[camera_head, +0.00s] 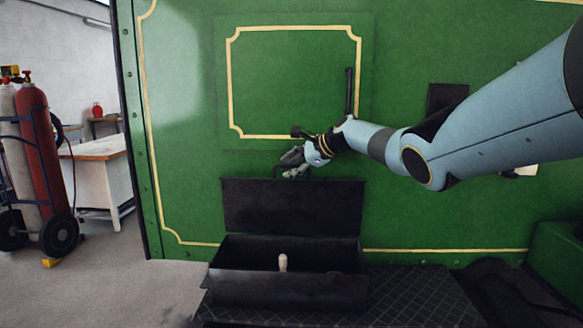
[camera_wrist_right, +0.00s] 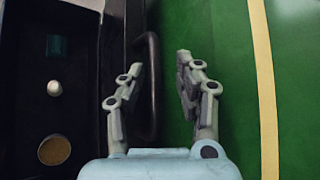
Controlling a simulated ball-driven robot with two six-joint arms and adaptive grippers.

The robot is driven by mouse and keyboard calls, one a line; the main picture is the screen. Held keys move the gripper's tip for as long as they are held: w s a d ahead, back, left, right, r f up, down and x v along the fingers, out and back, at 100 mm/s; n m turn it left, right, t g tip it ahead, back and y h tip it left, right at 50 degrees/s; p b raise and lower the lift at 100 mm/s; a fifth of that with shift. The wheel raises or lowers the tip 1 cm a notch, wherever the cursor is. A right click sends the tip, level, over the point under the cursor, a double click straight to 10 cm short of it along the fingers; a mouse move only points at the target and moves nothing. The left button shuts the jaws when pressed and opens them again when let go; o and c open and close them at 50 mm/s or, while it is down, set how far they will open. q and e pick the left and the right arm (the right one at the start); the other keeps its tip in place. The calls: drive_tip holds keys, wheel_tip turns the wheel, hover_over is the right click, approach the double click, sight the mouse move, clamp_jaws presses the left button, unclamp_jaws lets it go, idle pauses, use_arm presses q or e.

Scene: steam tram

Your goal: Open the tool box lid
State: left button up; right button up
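The black tool box (camera_head: 290,291) stands on a dark patterned plate against the green tram side. Its lid (camera_head: 294,207) is raised about upright at the back, and the box's inside is exposed. My right gripper (camera_head: 294,162) is just above the lid's top edge. In the right wrist view, my right gripper (camera_wrist_right: 160,85) has its fingers apart. A dark handle (camera_wrist_right: 152,85) on the lid shows between the fingers, closer to the left one; I cannot tell whether they touch. My left gripper is not in view.
A pale tool handle (camera_head: 283,262) sticks up inside the box. The green tram wall (camera_head: 190,120) is close behind the lid and gripper. Gas cylinders (camera_head: 38,140) on a trolley and a workbench (camera_head: 97,150) stand at the left. The floor left of the box is clear.

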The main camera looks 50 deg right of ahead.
drive_tip(key=shift+f, duration=0.1)
drive_tip(key=shift+s+d+r, duration=0.15)
drive_tip(key=shift+s+r, duration=0.05)
drive_tip(key=shift+s, duration=0.2)
drive_tip(key=v, duration=1.1)
